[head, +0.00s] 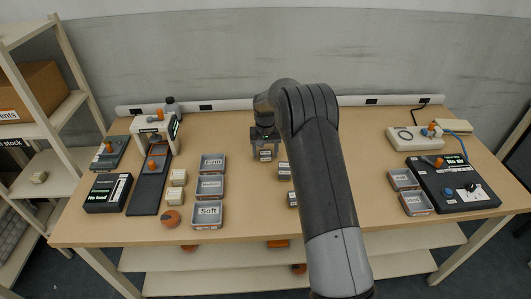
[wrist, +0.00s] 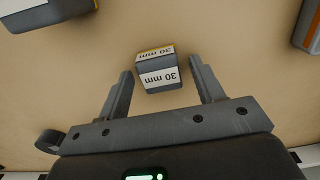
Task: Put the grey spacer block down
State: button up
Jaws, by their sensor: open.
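The grey spacer block (wrist: 160,74) has white labels reading "30 mm" and a yellow edge. In the wrist view it sits between the two fingers of my gripper (wrist: 162,72), with a visible gap on each side. The fingers are open and do not appear to touch it. In the head view the block (head: 265,155) is on the wooden table (head: 335,210), just below my gripper (head: 264,143). My arm hides part of the table to its right.
Two more labelled grey blocks stand nearer the front, one (head: 284,170) close by and another (head: 293,199) beside my arm. Grey trays (head: 211,163) lie to the left. A black device (head: 452,185) and small trays (head: 402,179) are at the right.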

aim_at(266, 153)
notch_tip(266, 153, up, 12)
jog(key=s+d+r+t, duration=0.1)
jog(key=s+d+r, duration=0.2)
jog(key=s+r, duration=0.65)
jog(key=s+d+r+t, duration=0.2)
jog(key=s+d+r, duration=0.1)
jog(key=s+r, duration=0.75)
jog(key=s+d+f+t, duration=0.1)
jog(key=s+f, duration=0.1)
jog(key=s, duration=1)
jog(key=s+d+f+t, duration=0.1)
jog(key=s+d+f, duration=0.1)
jog(key=s, duration=1.1)
jog(key=shift+t, duration=0.3)
jog(key=shift+o, duration=0.5)
jog(key=shift+r, duration=0.1)
jog(key=shift+w, duration=0.15)
